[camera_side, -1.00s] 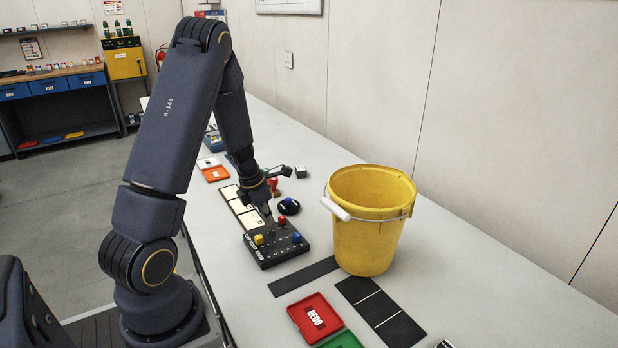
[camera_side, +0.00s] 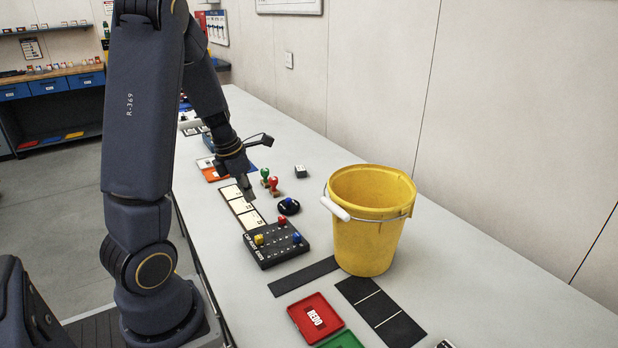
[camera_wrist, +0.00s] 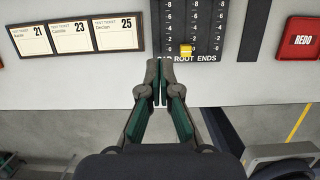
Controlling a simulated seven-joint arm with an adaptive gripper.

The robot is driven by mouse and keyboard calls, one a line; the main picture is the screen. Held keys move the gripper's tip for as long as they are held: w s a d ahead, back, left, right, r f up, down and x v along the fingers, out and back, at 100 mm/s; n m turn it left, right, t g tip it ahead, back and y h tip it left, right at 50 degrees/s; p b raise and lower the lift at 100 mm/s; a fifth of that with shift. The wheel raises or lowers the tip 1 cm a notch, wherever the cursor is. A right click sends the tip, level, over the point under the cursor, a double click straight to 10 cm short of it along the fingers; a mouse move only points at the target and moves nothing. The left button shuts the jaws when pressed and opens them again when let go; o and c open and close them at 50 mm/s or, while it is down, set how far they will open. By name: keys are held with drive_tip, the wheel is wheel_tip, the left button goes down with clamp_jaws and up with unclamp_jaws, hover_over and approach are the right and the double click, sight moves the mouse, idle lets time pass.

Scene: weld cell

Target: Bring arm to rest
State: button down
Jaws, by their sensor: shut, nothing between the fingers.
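My gripper (camera_side: 251,196) is above the table in the side view, over the row of cream cards, with its fingers pointing down. In the wrist view my gripper (camera_wrist: 160,98) has its fingertips together and nothing shows between them. The peg board (camera_side: 274,246) carries yellow and blue pegs and stands apart from my gripper. The cream cards (camera_wrist: 75,36) lie left of it in the wrist view, numbered 21, 23 and 25.
A yellow bucket (camera_side: 366,240) stands right of the peg board. A red REDO tray (camera_side: 315,318) and a green tray (camera_side: 341,341) lie at the front. Red (camera_side: 274,186) and green (camera_side: 265,175) stamps stand behind the cards. Dark strips (camera_side: 304,276) lie flat beside the bucket.

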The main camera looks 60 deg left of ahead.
drive_tip(key=w+d+r+m+t+h, duration=0.1)
drive_tip(key=w+d+r+m+t, duration=0.3)
drive_tip(key=d+r+m, duration=0.75)
drive_tip(key=s+d+r+m, duration=0.1)
drive_tip(key=s+d+m, duration=0.2)
drive_tip(key=m, duration=0.5)
drive_tip(key=s+d+r+m, duration=0.1)
drive_tip(key=s+d+m, duration=0.2)
drive_tip(key=d+m, duration=0.2)
drive_tip(key=s+d+r+m+g+y, duration=0.1)
drive_tip(key=s+d+m, duration=0.2)
drive_tip(key=m, duration=0.8)
drive_tip(key=shift+d, duration=1)
drive_tip(key=shift+r+m, duration=0.1)
drive_tip(key=shift+m, duration=0.15)
